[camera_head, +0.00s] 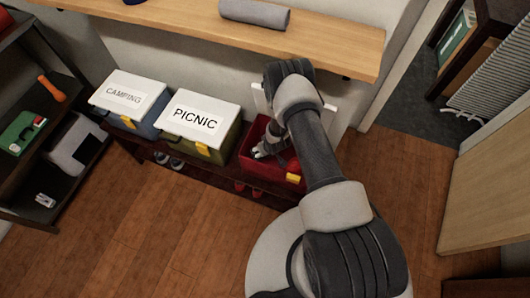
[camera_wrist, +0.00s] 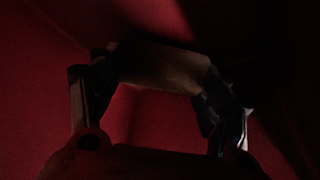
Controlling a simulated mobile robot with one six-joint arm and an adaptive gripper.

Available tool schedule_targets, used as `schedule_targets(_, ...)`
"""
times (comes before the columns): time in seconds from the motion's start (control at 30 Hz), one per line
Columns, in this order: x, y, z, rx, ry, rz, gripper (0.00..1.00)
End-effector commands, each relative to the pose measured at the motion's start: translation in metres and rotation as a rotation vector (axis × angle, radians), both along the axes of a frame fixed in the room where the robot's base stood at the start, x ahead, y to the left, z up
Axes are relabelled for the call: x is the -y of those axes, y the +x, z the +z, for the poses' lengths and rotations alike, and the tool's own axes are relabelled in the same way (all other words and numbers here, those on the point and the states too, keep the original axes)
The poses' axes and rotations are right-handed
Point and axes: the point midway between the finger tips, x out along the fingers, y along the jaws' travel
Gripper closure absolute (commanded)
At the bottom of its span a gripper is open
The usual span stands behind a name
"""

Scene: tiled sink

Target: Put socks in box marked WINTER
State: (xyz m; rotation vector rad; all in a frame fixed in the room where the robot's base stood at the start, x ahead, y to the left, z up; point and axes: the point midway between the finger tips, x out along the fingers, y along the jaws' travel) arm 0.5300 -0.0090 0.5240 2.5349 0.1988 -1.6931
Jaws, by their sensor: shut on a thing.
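My gripper (camera_head: 264,150) is down inside the open red box (camera_head: 258,172), with my arm crossing in front of the box. In the dark wrist view, the fingers of my gripper (camera_wrist: 160,76) are shut on a pale bundle (camera_wrist: 165,66), which seems to be the socks; its detail is lost in shadow. Red box walls (camera_wrist: 40,90) surround it there. The box's white lid (camera_head: 259,100) stands raised behind, partly hidden by my arm. No marking on the red box can be read, so I cannot tell whether it says WINTER.
A closed blue box marked CAMPING (camera_head: 130,92) and a closed olive box marked PICNIC (camera_head: 196,121) stand left of the red box on a low bench. A wooden shelf (camera_head: 330,38) with a grey roll (camera_head: 254,14) is above. Shoes (camera_head: 170,161) sit below. The wooden floor (camera_head: 150,230) is clear.

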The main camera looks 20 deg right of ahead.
Motion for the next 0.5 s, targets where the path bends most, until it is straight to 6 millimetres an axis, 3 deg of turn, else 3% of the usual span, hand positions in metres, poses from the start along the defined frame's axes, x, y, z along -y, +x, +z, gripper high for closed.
schedule_targets(0.07, 0.0000, 0.0003, -0.0108, 0.001, 0.000, 0.000, 0.53)
schedule_targets(0.43, -0.0001, -0.0002, -0.0131, -0.001, 0.000, 0.000, 0.53)
schedule_targets(0.47, -0.0001, -0.0003, -0.0130, -0.001, 0.000, 0.000, 0.28)
schedule_targets(0.5, -0.0001, -0.0002, -0.0128, -0.001, 0.000, 0.000, 0.26)
